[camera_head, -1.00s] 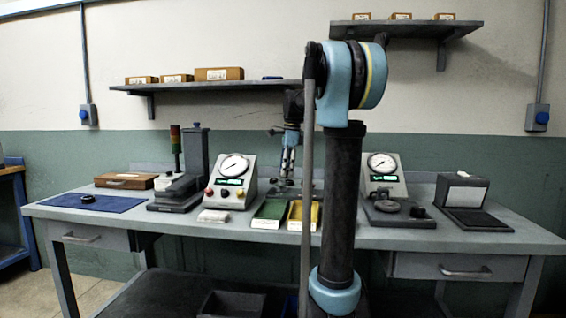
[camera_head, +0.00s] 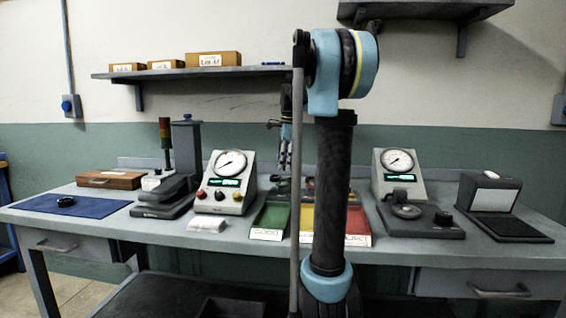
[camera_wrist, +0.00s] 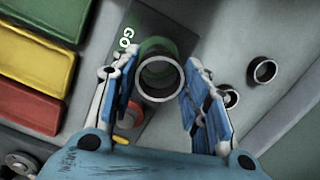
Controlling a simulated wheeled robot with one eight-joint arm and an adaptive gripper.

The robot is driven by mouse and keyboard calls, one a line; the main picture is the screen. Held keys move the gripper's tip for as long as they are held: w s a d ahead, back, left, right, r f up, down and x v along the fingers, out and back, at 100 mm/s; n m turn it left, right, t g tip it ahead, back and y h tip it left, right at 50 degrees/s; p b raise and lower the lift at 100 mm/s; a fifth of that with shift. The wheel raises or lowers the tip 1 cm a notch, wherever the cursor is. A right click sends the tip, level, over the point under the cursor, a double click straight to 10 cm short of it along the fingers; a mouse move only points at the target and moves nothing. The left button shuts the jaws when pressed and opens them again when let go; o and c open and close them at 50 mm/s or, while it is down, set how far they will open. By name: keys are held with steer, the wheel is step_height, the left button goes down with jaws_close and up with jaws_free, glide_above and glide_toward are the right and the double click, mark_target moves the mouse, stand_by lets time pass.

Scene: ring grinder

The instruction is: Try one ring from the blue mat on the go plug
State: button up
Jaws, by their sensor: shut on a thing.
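A grey metal ring (camera_wrist: 138,82) sits between the blue-padded fingers of my gripper (camera_wrist: 160,85) in the wrist view, and the gripper is shut on it. A green plug (camera_wrist: 157,46) beside the "GO" lettering shows just behind the ring. I cannot tell whether the ring is around the plug or above it. In the head view my gripper (camera_head: 285,155) points down over the back of the bench, and the ring there is too small to make out. The blue mat (camera_head: 95,208) lies at the bench's left end with a dark ring (camera_head: 66,201) on it.
Green (camera_head: 270,221), yellow and red trays stand in front of the gripper, partly behind my arm. Dial gauges stand left (camera_head: 229,180) and right (camera_head: 397,170). In the wrist view a dark round piece (camera_wrist: 263,70) and a smaller one (camera_wrist: 229,98) lie right of the fingers.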

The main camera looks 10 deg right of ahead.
steer(key=shift+s+f, duration=0.1)
steer(key=shift+f, duration=2.55)
steer(key=o, duration=1.2)
step_height(320, 180, up, 12)
steer(key=d, duration=0.1)
steer(key=shift+d, duration=0.25)
steer(key=shift+f, duration=0.15)
